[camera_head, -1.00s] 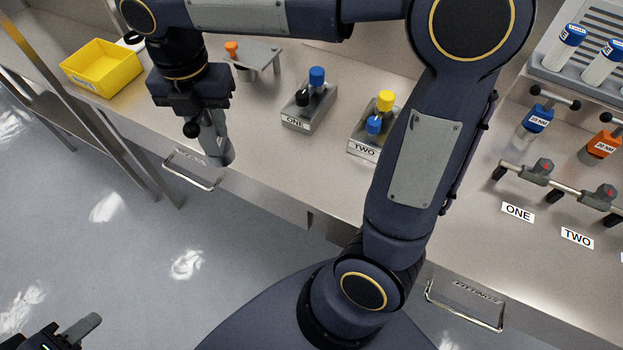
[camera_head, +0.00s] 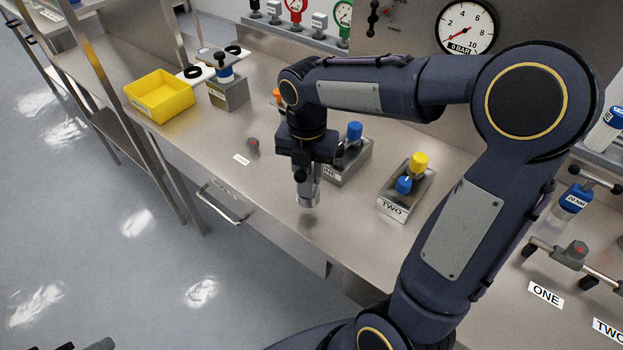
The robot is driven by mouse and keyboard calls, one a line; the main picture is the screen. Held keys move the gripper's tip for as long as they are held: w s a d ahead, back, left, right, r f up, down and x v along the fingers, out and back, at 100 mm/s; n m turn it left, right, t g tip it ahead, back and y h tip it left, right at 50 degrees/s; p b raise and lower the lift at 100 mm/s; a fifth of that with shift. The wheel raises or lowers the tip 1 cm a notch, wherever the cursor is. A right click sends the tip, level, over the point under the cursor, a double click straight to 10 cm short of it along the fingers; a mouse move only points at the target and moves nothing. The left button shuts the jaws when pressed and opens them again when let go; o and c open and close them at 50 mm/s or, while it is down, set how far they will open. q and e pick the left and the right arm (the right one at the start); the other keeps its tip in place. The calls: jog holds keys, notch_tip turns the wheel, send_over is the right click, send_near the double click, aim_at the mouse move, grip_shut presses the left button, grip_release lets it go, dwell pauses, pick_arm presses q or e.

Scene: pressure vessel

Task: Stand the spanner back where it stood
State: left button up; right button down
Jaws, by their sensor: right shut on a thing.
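My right gripper (camera_head: 304,160) points down over the bench, left of the block marked ONE. It is shut on a grey cylindrical tool (camera_head: 307,195) with a black ball at its side, seemingly the spanner. The tool hangs roughly upright, its silver lower end apparently just above the bench top; the gripper hides its upper part. A blue-bodied tool marked 20 NM (camera_head: 573,203), with a black-ended crossbar, stands at the right. A little of my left gripper (camera_head: 85,345) shows at the bottom left edge; its jaws are unclear.
Block ONE (camera_head: 345,172) is close to the right of the held tool, partly hidden. Block TWO (camera_head: 392,207) holds blue and yellow-capped pieces. A yellow bin (camera_head: 160,96) and a grey block (camera_head: 228,94) stand left. A small grey-and-red piece (camera_head: 253,146) sits near a white label (camera_head: 241,159).

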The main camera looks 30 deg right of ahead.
aim_at(311, 183)
jog(key=f, duration=0.1)
jog(key=d+f, duration=0.1)
jog(key=f, duration=0.1)
jog(key=shift+f, duration=0.55)
jog(key=shift+f, duration=0.1)
jog(key=c, duration=1.1)
grip_release()
